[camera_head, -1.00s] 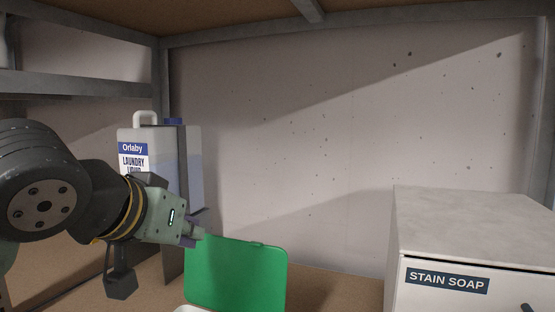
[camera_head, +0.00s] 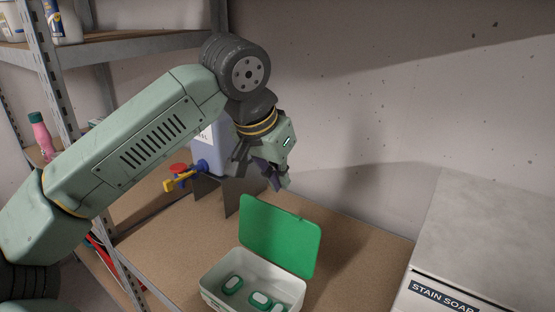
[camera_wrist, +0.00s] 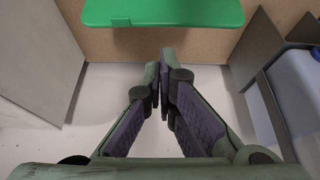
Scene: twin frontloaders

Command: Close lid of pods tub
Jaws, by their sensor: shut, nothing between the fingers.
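The pods tub (camera_head: 213,282) is a white box on the shelf board, with several green-and-white pods (camera_head: 233,284) inside. Its green lid (camera_head: 280,236) stands open, roughly upright at the tub's back edge. In the wrist view the lid (camera_wrist: 163,11) spans the top, its latch edge facing my fingers. My gripper (camera_head: 285,184) is above and behind the lid, pointing down, apart from it. In the wrist view my gripper's fingertips (camera_wrist: 165,60) meet with nothing between them, a little short of the lid's edge.
A laundry liquid jug (camera_head: 209,150) with a red and yellow tap stands on a dark stand (camera_head: 213,192) left of my gripper, partly hidden by my arm. The stain soap box (camera_head: 470,235) stands at the right. The concrete wall (camera_head: 370,110) is behind. Board right of the lid is clear.

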